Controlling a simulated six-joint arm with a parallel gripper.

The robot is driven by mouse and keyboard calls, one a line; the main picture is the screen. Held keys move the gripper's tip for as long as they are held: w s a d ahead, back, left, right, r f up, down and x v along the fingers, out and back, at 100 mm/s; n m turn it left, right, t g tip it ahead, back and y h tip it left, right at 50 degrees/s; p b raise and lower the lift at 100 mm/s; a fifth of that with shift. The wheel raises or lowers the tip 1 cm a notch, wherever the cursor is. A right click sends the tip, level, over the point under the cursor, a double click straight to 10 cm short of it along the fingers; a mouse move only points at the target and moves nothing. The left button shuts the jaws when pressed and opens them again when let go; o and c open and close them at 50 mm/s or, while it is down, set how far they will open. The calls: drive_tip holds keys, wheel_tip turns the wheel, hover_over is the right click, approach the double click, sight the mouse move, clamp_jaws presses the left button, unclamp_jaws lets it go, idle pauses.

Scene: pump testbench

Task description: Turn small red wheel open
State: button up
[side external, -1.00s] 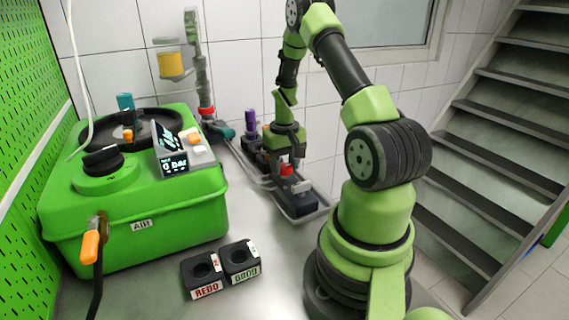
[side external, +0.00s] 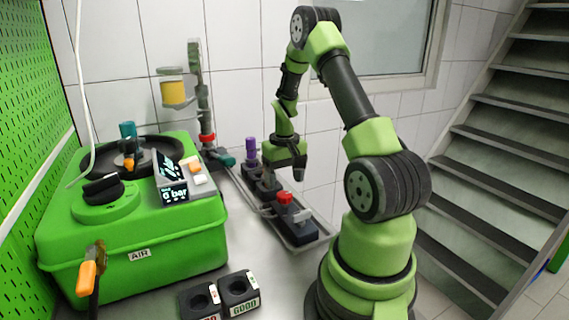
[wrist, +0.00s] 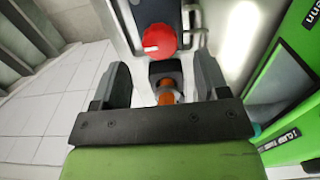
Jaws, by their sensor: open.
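The small red wheel (side external: 285,197) sits on a fitting on the narrow tray in the side view. In the wrist view the red wheel (wrist: 159,40) is a round knob with a pale mark on its face. My gripper (side external: 285,178) is open above the tray, with a gap between it and the wheel. In the wrist view my gripper (wrist: 160,70) has its two fingers spread and nothing held; the wheel lies beyond the fingertips, near the middle of the gap. A dark fitting with an orange-brown part (wrist: 167,88) shows between the fingers.
A green pump unit (side external: 140,240) with a small display (side external: 174,190) stands left. A purple-topped part (side external: 251,150) is on the tray (side external: 318,240) behind the wheel. A pipe with a yellow cup (side external: 173,93) rises at the back. Two black label blocks (side external: 238,288) sit in front.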

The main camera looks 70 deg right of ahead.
sight(285, 194)
wheel_tip(285, 194, up, 6)
drive_tip(key=shift+f, duration=0.1)
idle(0.4)
drive_tip(key=w+a+r+n+t, duration=0.2)
drive_tip(key=w+a+r+t, duration=0.1)
drive_tip(key=a+r, duration=0.9)
drive_tip(key=s+a+r+n+t+y, duration=0.1)
drive_tip(key=s+a, duration=0.3)
drive_tip(key=a, duration=0.4)
drive_tip(key=s+a+r+n+t+y, duration=0.1)
drive_tip(key=s+a+r+t, duration=0.2)
drive_tip(key=s+a, duration=0.2)
drive_tip(key=shift+s+a+n, duration=0.2)
drive_tip(key=shift+a+n, duration=0.2)
drive_tip(key=shift+a, duration=0.95)
